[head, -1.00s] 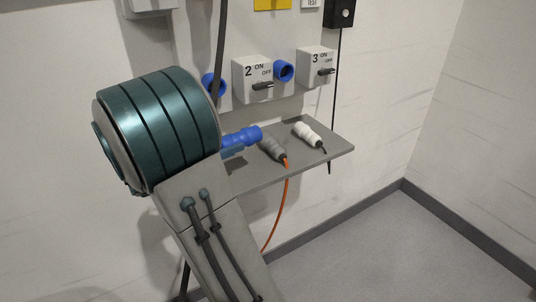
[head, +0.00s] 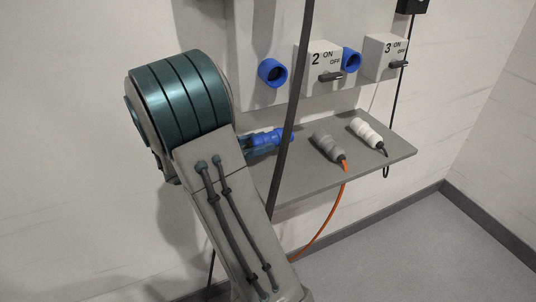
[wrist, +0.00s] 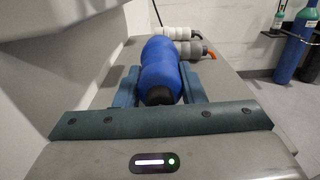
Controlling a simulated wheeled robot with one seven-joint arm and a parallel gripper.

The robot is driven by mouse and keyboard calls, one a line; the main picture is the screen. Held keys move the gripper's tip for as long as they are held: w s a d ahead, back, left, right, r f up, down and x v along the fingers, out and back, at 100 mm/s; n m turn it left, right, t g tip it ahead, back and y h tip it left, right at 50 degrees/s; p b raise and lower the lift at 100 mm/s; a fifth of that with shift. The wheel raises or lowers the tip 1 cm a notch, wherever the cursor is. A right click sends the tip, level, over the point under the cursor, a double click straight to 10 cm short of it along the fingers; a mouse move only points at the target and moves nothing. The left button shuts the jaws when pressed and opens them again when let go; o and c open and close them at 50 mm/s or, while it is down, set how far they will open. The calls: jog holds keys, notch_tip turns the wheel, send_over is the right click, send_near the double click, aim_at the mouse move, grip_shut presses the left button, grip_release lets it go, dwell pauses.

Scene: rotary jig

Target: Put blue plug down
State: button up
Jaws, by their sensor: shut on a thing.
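The blue plug (head: 268,138) is at the left part of the grey shelf (head: 375,165) in the head view, partly hidden by my arm and a dark cable. In the wrist view the blue plug (wrist: 160,82) lies lengthwise between the two blue-grey fingers of my gripper (wrist: 160,72). The fingers are shut on its sides. Its dark rear end faces the wrist camera. The plug is low over or on the shelf; I cannot tell whether it touches.
A grey plug (head: 327,146) with an orange cable and a white plug (head: 368,133) lie on the shelf to the right. Above are blue sockets (head: 272,72) and switch boxes (head: 326,68). A dark hanging cable (head: 290,125) crosses in front of the shelf.

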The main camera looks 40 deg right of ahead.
aim_at(260, 164)
jog(key=shift+f, duration=2.1)
jog(key=shift+f+b, duration=0.2)
jog(key=shift+b, duration=0.1)
jog(key=o, duration=1.2)
jog(key=shift+r, duration=0.1)
